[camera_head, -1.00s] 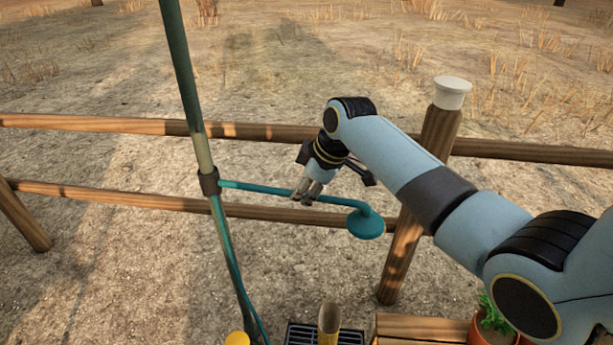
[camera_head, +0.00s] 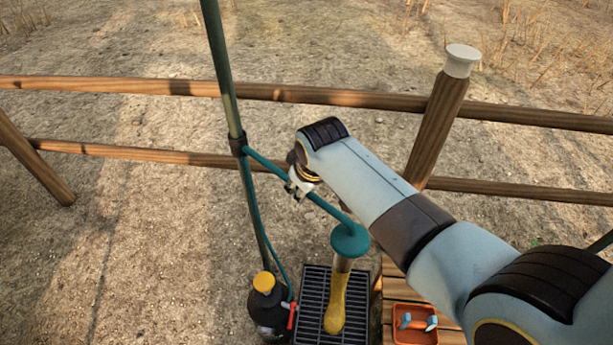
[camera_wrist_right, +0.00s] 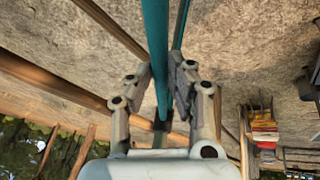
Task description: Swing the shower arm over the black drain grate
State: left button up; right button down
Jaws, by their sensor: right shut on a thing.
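The teal shower arm (camera_head: 328,207) runs from a dark collar on the upright pole (camera_head: 229,90) down to the right, ending in a round teal shower head (camera_head: 349,240). My right gripper (camera_head: 301,187) is shut on the shower arm partway along it. In the right wrist view the arm (camera_wrist_right: 156,45) passes between the fingers of my right gripper (camera_wrist_right: 170,95). The black drain grate (camera_head: 312,300) lies on the ground below. In the picture the shower head overlaps its upper right edge. My left gripper is out of view.
A yellow object (camera_head: 336,308) with a tan upper part stands over the grate, under the shower head. A dark bottle with a yellow cap (camera_head: 264,282) is left of the grate. A wooden slatted surface (camera_head: 392,287) holds an orange tray (camera_head: 416,338). A rail fence (camera_head: 140,152) runs behind.

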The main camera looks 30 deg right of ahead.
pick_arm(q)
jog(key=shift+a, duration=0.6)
pick_arm(e)
jog(key=c, duration=1.2)
grip_release()
jog(key=shift+c, duration=0.2)
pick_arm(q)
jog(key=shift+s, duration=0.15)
pick_arm(e)
jog(key=shift+r, duration=0.1)
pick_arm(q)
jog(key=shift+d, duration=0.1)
pick_arm(e)
jog(key=v, duration=1.2)
